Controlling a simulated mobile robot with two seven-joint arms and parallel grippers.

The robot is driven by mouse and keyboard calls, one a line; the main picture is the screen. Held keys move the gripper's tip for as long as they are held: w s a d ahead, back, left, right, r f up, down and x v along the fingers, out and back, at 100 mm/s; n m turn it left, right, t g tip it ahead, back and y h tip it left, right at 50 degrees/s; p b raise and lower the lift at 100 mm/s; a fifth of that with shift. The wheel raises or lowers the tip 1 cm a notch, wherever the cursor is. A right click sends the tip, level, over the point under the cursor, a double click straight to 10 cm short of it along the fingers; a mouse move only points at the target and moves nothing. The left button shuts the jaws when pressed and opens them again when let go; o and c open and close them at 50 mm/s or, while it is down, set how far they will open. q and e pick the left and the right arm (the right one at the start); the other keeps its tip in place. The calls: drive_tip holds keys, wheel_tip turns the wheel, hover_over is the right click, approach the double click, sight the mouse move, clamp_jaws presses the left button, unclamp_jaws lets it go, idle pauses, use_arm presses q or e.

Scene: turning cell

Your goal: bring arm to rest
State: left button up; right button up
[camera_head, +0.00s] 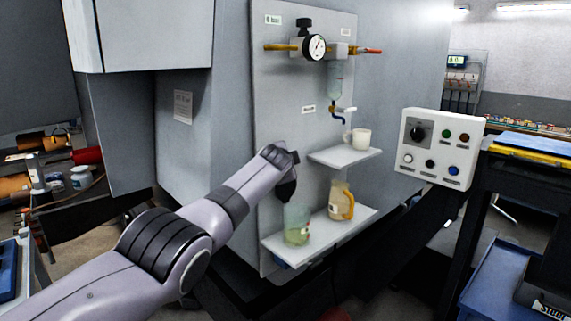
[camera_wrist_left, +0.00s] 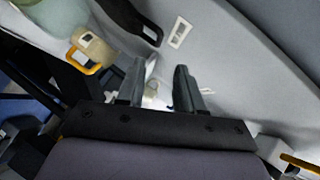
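My left arm reaches in from the left in the head view. Its gripper (camera_head: 287,180) hangs in front of the panel, above the lower shelf and left of the upper one. In the left wrist view its two fingers (camera_wrist_left: 156,75) stand apart, with no object visibly gripped between them. In the head view the fingers are mostly hidden behind the wrist. My right arm and gripper are not in view.
A greenish beaker (camera_head: 297,224) and a jug with a yellow handle (camera_head: 337,200) stand on the lower shelf (camera_head: 318,241). A white cup (camera_head: 361,139) stands on the upper shelf (camera_head: 345,156). A pressure gauge (camera_head: 315,47) and control box (camera_head: 438,150) are nearby.

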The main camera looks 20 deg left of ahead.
use_arm(q)
drive_tip(key=s+d+f+n+g, duration=0.1)
drive_tip(key=s+f, duration=0.4)
drive_tip(key=f, duration=0.3)
drive_tip(key=s+f+n+g, duration=0.2)
drive_tip(key=s+f, duration=0.2)
drive_tip(key=f, duration=0.4)
drive_tip(key=s+d+f+n+g, duration=0.1)
drive_tip(key=s+f, duration=0.4)
drive_tip(key=f, duration=0.3)
drive_tip(key=s+f+n+g+h, duration=0.1)
drive_tip(key=s+f, duration=0.3)
drive_tip(key=s, duration=0.3)
drive_tip(key=s+f+n+g, duration=0.1)
drive_tip(key=s+f, duration=0.2)
drive_tip(key=s, duration=0.3)
drive_tip(key=s+a+r+n+g+h, duration=0.15)
drive_tip(key=s+n+g, duration=0.25)
drive_tip(key=s, duration=2.6)
drive_tip(key=w+d+f+t+h, duration=0.2)
drive_tip(key=w+f+t, duration=0.4)
drive_tip(key=f, duration=0.3)
drive_tip(key=shift+d+m+t, duration=0.4)
drive_tip(key=shift+d, duration=0.2)
